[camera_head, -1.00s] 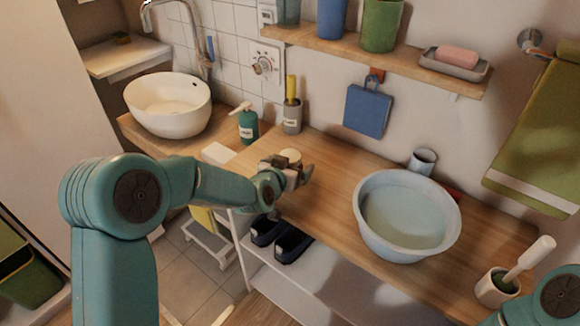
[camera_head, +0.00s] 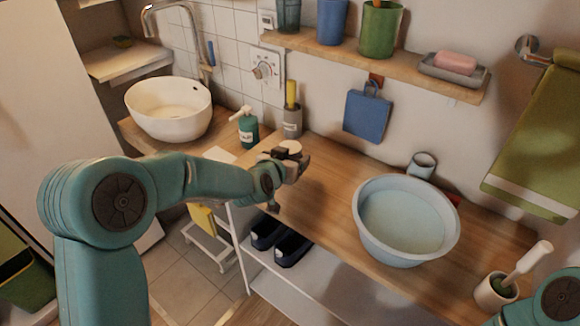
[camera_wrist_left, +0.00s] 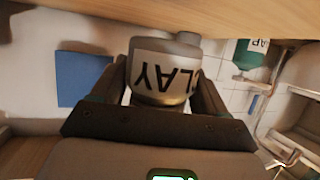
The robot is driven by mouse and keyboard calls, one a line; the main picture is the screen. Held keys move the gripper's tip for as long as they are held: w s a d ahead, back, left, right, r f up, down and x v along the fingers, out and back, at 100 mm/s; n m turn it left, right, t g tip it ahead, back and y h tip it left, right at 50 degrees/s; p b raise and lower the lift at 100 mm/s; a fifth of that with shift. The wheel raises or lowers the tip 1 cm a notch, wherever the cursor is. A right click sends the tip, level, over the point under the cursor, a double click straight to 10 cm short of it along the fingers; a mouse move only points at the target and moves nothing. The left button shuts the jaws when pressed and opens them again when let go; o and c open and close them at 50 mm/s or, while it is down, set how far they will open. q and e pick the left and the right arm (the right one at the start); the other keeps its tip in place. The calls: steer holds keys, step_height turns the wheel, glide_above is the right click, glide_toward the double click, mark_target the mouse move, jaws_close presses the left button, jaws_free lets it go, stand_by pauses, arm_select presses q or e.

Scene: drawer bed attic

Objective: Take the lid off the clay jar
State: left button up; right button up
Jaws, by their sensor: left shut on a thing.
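The clay jar is a small pale jar with a white label reading CLAY, upside down in the left wrist view (camera_wrist_left: 160,72). In the head view its pale round top (camera_head: 289,147) shows just above my left gripper (camera_head: 290,162), over the left part of the wooden counter. The dark fingers lie on either side of the jar, and the gripper is shut on it. A brownish rim shows at its end nearest the palm; I cannot tell where lid and body meet. My right gripper is out of view.
The counter (camera_head: 330,195) has free room between the jar and a pale blue basin (camera_head: 372,236). A green soap bottle (camera_head: 248,130) and a grey holder (camera_head: 292,122) stand behind the jar. A white sink bowl (camera_head: 165,122) is at left.

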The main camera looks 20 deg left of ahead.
arm_select(q)
step_height(320, 180, up, 16)
steer(key=p, duration=0.7)
